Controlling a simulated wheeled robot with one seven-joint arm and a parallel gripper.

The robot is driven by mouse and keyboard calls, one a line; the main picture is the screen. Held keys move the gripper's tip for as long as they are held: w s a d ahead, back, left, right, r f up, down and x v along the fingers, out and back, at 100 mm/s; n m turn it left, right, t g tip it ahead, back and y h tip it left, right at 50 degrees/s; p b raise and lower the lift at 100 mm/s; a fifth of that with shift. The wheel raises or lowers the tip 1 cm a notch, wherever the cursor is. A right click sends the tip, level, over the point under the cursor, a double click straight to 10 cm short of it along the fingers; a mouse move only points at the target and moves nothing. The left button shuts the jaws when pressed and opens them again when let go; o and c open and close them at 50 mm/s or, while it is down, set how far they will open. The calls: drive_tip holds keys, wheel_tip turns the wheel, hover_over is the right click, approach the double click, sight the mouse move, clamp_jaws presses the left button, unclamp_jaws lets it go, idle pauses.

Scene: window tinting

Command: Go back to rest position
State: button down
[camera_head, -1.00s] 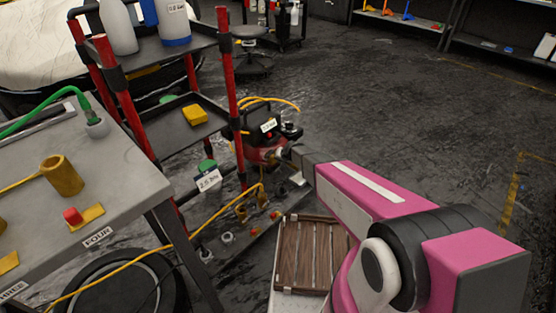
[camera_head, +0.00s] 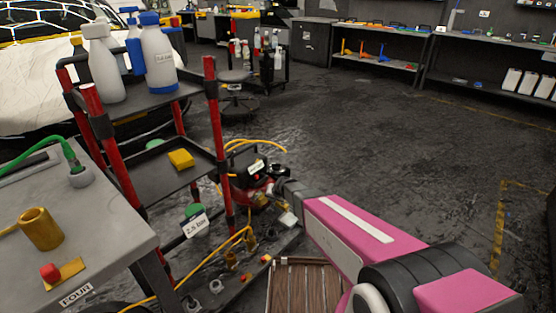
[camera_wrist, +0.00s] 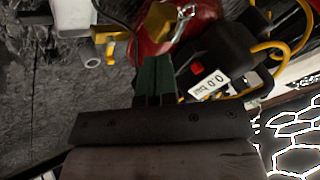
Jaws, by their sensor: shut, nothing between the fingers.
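My pink and black arm reaches in from the lower right of the head view. In the wrist view my gripper (camera_wrist: 155,70) has its dark green fingers together with nothing between them. The fingertips appear close to the red compressor (camera_wrist: 165,35), which carries a white label reading "0.0 bar" (camera_wrist: 208,85). In the head view the compressor (camera_head: 252,192) stands low behind the red-framed cart, and my wrist end is beside it. The fingertips are too small to make out there.
A grey workbench (camera_head: 110,225) with a brass cup (camera_head: 41,229) is at the left. The red-framed cart (camera_head: 110,150) holds spray bottles and a yellow sponge (camera_head: 181,159). A yellow hose (camera_head: 205,268) trails on the floor. A wooden crate (camera_head: 300,290) lies below my arm. Open floor is at the right.

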drive_tip(key=s+d+r+g+h, duration=0.2)
drive_tip(key=s+d+r, duration=0.3)
drive_tip(key=s+d, duration=0.3)
drive_tip(key=s+d+r+g+h, duration=0.15)
drive_tip(key=s+d+r, duration=0.4)
drive_tip(key=d, duration=0.55)
drive_tip(key=s+d+r+g+h, duration=0.2)
drive_tip(key=s+d+r, duration=0.3)
drive_tip(key=s+d, duration=0.3)
drive_tip(key=m+t+y, duration=0.8)
drive_tip(key=m+y, duration=0.9)
drive_tip(key=m, duration=0.5)
approach(256, 200)
drive_tip(key=x, duration=0.7)
drive_tip(key=shift+w, duration=0.15)
drive_tip(key=shift+a, duration=0.1)
